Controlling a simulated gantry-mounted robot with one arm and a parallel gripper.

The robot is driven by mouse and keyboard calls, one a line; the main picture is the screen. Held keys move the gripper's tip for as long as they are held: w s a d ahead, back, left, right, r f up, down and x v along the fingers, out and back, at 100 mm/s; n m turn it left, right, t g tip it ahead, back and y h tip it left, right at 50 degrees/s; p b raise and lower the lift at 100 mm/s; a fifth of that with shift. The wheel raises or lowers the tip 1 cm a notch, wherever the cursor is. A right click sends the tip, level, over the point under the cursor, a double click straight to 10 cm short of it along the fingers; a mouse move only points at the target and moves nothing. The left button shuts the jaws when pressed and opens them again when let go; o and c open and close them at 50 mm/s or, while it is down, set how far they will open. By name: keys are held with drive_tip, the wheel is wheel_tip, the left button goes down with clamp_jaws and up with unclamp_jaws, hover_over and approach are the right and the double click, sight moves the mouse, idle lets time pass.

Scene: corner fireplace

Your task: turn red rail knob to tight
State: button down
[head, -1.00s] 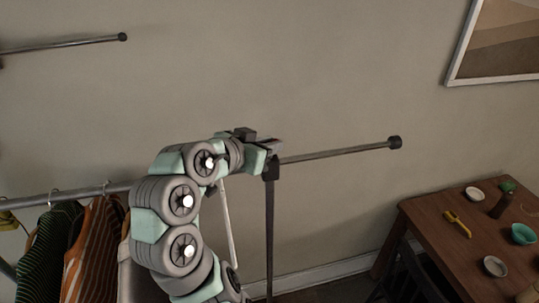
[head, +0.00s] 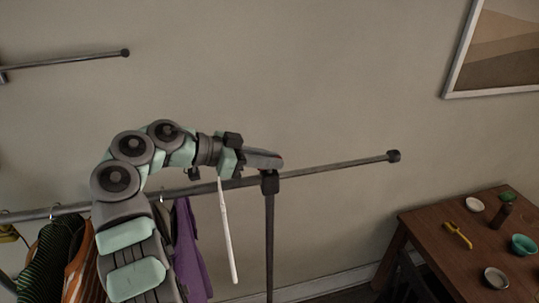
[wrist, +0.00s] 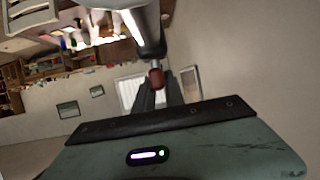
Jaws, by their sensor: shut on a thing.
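The red rail knob (wrist: 156,78) is between my finger tips in the wrist view, at the end of a dark joint on the metal rail. In the head view only a small speck of red (head: 280,161) shows at the tips of my gripper (head: 270,158). My gripper is shut on the knob; its dark fingers (wrist: 160,92) also show in the wrist view. The rail (head: 335,167) runs right from a dark upright post (head: 269,225) and ends in a black cap. I cannot read any mark that shows how tight the knob is.
Striped clothes (head: 50,255) and a purple garment (head: 190,250) hang on the rail at left. A wooden table (head: 430,235) with small bowls stands at right.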

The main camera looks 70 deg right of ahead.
drive_tip(key=shift+m+g+y+p, duration=0.3)
drive_tip(key=shift+m+g+y, duration=0.1)
drive_tip(key=shift+m, duration=0.1)
idle(0.3)
drive_tip(key=c, duration=1.4)
unclamp_jaws()
